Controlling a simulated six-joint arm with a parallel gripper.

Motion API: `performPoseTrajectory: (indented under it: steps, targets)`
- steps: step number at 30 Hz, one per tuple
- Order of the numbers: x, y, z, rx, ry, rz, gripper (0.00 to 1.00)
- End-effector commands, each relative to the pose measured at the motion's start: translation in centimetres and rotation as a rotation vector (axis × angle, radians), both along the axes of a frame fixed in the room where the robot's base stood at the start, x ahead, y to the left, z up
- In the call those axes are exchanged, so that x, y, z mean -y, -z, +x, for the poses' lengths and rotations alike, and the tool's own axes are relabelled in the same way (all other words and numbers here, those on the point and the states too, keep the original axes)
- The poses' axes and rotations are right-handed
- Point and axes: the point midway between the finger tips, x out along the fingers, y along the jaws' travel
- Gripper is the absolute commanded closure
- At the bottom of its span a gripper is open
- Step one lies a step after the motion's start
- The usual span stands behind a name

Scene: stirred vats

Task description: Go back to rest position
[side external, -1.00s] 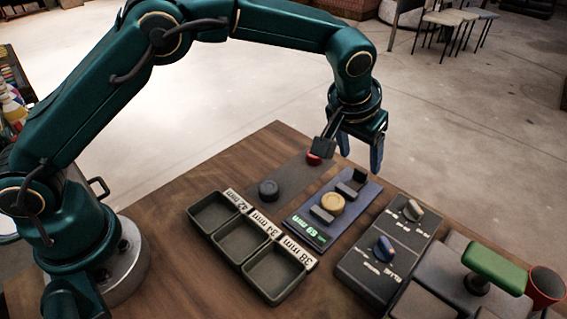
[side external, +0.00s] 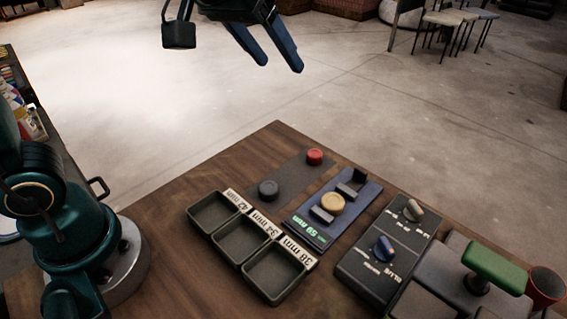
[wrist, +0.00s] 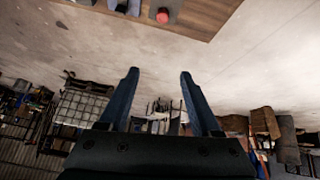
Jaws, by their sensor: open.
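My gripper (side external: 270,48) is at the top of the side view, high above the far edge of the wooden table (side external: 165,225). Its two blue fingers are apart with nothing between them. In the wrist view my gripper (wrist: 158,85) is also open and empty, facing out over the room. Most of my raised arm is outside the side view.
The air above is clear.

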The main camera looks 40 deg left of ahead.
Motion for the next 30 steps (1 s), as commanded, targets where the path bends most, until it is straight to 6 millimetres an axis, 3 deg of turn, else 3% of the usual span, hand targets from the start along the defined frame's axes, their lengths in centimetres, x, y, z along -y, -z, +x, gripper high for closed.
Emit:
performPoseTrajectory:
  steps: [3,7,15,20,30]
  targets:
    - [-1.6,-0.3,-3.7,0.014,-0.006,0.007,0.35]
    - [-2.6,0.7,-7.7,0.010,0.001,0.021,0.35]
    - [-3.2,5.7,-14.5,-0.058,0.065,0.056,0.35]
    - [-2.9,8.2,-16.3,-0.134,0.126,0.072,0.35]
    - [-2.8,8.1,-16.1,-0.131,0.151,0.085,0.35]
